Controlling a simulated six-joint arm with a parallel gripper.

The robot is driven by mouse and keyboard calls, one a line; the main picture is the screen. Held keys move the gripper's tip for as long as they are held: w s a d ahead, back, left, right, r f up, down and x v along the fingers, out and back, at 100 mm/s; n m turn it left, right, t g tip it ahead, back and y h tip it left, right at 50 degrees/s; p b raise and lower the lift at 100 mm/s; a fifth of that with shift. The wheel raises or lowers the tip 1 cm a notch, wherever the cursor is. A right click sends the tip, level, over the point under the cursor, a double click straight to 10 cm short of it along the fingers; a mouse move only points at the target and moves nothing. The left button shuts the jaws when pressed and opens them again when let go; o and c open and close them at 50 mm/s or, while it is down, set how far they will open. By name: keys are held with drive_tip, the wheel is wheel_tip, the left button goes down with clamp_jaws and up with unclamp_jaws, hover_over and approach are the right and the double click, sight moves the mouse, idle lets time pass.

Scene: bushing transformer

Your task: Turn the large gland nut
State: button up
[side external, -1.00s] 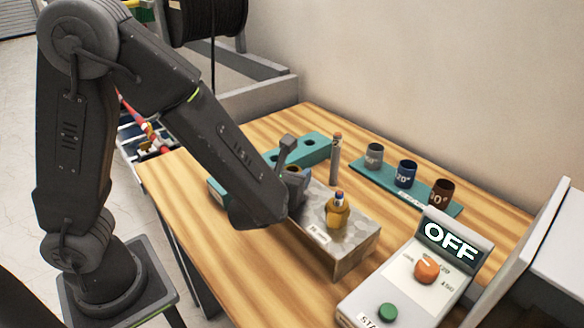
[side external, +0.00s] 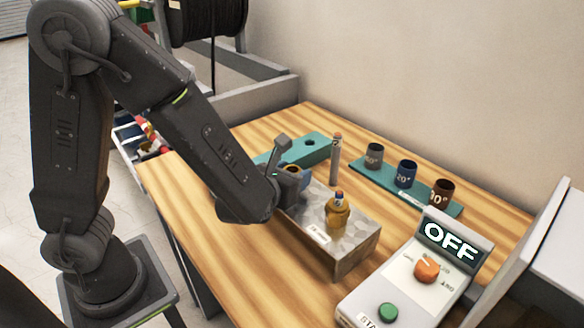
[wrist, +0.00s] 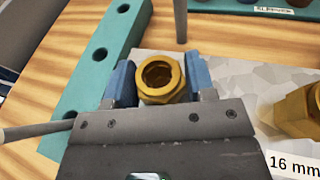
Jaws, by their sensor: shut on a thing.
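A brass hex gland nut (wrist: 160,76), which I take to be the large one, has an open round bore facing up. My gripper (wrist: 161,84) has one blue-grey jaw on each side of it and is shut on it. In the side view my gripper (side external: 290,184) is at the far left end of the grey metal block (side external: 352,262), and the nut's rim just shows above the jaws. A second brass gland (side external: 338,218) stands upright on the block's near end, with a cable end out of its top. It is cut off at the wrist view's right edge.
A teal bar with holes (side external: 315,147) lies behind the block, with an upright grey rod (side external: 335,160) beside it. Several numbered cups stand on a teal strip (side external: 425,198). A control box (side external: 405,290) reading OFF, with an orange knob and green button, is at right.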

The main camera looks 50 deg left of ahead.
drive_tip(key=shift+m+h, duration=0.3)
drive_tip(key=shift+h, duration=0.1)
drive_tip(key=shift+m+h, duration=0.4)
drive_tip(key=shift+h, duration=0.1)
drive_tip(key=shift+a, duration=0.1)
drive_tip(key=o, duration=0.5)
drive_tip(key=shift+m+t+h, duration=0.3)
drive_tip(key=shift+m+h, duration=0.1)
drive_tip(key=shift+h, duration=0.1)
drive_tip(key=shift+c, duration=0.2)
drive_tip(key=o, duration=0.9)
drive_tip(key=shift+r, duration=0.1)
